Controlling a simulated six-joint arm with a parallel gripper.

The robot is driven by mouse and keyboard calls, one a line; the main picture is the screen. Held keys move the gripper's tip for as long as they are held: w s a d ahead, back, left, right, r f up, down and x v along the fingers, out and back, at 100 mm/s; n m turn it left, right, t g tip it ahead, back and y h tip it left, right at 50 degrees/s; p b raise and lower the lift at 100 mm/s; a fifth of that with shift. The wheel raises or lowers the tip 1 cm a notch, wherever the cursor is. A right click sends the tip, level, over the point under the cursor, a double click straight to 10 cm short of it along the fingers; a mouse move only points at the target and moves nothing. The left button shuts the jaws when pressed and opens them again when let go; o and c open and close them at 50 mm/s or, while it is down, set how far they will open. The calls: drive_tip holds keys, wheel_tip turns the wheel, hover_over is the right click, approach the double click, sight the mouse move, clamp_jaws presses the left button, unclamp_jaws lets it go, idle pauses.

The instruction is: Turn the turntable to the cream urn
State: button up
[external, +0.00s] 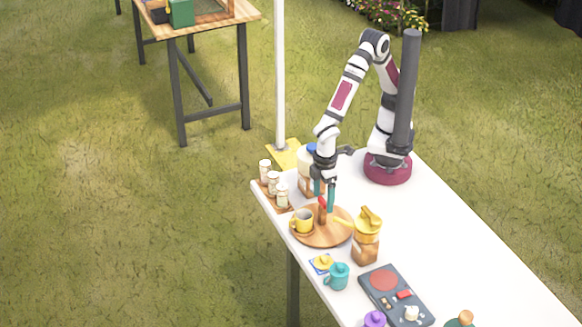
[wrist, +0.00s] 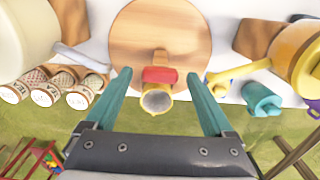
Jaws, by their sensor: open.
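The turntable (external: 326,238) is a round wooden disc on the white table; it fills the top middle of the wrist view (wrist: 135,35). A wooden handle with a red end (wrist: 160,75) rises from it. A yellow mug (external: 303,222) is at its left edge in the external view. My gripper (external: 325,196) is open, with its teal fingers on either side of the red-ended handle in the wrist view (wrist: 158,78). Contact cannot be told. The cream urn (wrist: 25,40) is at the upper left in the wrist view; in the external view it is partly hidden behind my gripper.
A yellow urn (external: 368,225) stands on a wooden block (external: 365,250) right of the turntable. Three labelled jars (external: 273,183) stand on the left edge. A teal mug (external: 338,277), a blue card (external: 322,264) and a dark scale (external: 395,295) are nearer the front.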

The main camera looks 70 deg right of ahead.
clamp_jaws()
idle(0.3)
drive_tip(key=shift+m, duration=9.1)
